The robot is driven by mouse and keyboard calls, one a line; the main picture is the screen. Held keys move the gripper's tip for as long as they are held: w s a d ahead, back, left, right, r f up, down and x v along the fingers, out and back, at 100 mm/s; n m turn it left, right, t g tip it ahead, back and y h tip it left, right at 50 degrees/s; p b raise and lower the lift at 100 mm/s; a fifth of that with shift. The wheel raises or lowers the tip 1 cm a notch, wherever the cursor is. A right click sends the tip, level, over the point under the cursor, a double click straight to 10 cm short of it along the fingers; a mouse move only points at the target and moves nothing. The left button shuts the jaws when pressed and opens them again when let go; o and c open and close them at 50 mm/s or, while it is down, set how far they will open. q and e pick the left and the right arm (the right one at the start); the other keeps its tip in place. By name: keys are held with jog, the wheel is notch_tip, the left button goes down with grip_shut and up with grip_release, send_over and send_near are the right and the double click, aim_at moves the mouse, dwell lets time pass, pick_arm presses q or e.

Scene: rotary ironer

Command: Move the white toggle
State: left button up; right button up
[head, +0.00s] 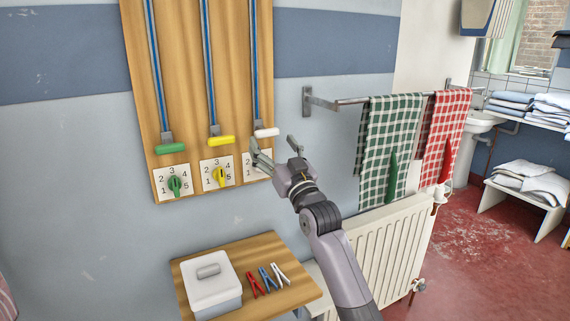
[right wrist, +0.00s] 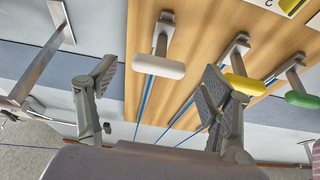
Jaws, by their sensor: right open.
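The white toggle (head: 266,133) is a short white bar at the lower end of the rightmost blue-striped track on the wooden wall board (head: 194,90). In the right wrist view the white bar (right wrist: 158,66) lies ahead, between the two fingers' lines. My right gripper (head: 273,146) is open and empty just below the bar; its fingers (right wrist: 158,82) look apart from it. A number card (head: 251,160) under the white bar is mostly hidden behind the gripper. My left gripper is not in view.
A yellow bar (head: 221,141) and a green bar (head: 171,148) sit on neighbouring tracks, above numbered dials. A towel rail (head: 350,101) with checked towels is at the right, above a radiator (head: 390,245). A small wooden table (head: 250,250) holds a white box and pegs.

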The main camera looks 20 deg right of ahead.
jog(key=v, duration=0.7)
jog(key=shift+s, duration=0.4)
jog(key=shift+f, duration=0.25)
